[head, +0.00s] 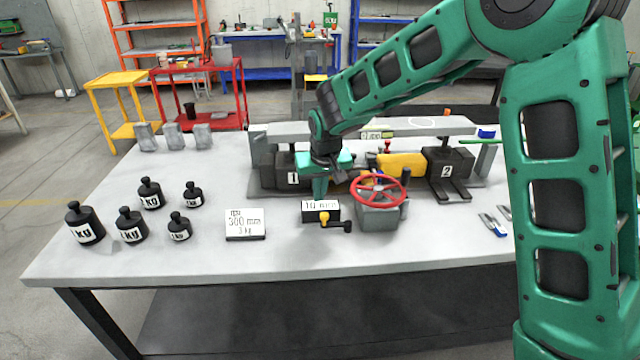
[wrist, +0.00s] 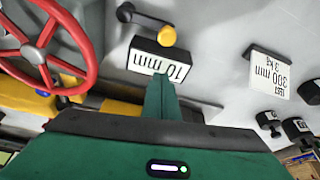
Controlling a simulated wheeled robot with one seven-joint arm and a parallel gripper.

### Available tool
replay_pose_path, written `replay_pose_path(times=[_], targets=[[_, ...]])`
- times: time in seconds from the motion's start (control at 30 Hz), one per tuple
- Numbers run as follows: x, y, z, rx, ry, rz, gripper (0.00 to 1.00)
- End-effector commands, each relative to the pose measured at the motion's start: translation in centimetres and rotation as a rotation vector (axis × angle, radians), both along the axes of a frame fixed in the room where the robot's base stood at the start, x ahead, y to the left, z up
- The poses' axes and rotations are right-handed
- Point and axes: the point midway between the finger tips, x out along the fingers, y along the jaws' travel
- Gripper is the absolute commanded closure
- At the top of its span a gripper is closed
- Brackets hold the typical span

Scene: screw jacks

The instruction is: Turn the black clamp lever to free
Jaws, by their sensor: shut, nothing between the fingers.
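A black lever (head: 340,225) with a yellow hub stands at the front of a small black block (head: 320,206) labelled "10 mm". In the wrist view the black lever (wrist: 145,20) reaches up and left from its yellow hub (wrist: 167,36), and the block (wrist: 160,60) is just below. My gripper (head: 320,194) is shut and empty, pointing down just behind or above the block. In the wrist view the gripper fingertips (wrist: 160,80) overlap the block's lower edge. I cannot tell whether they touch it. The lever is clear of the fingers.
A red handwheel (head: 376,189) on a grey housing is close on the right. Black units "1" (head: 292,170) and "2" (head: 448,165) stand behind. A "300 mm" sign (head: 245,223) and several black weights (head: 131,224) are left. The table's front strip is bare.

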Motion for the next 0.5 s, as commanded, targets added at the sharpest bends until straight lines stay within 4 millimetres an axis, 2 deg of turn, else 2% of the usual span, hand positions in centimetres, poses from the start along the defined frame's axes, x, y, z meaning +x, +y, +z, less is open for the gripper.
replay_pose_path(times=[0.07,0.3,0.5], targets=[[0.0,0.0,-0.8,0.000,0.001,0.001,1.00],[-2.8,-0.5,-0.8,0.000,0.001,0.001,1.00],[-3.7,-0.6,-0.9,0.000,0.000,0.000,1.00]])
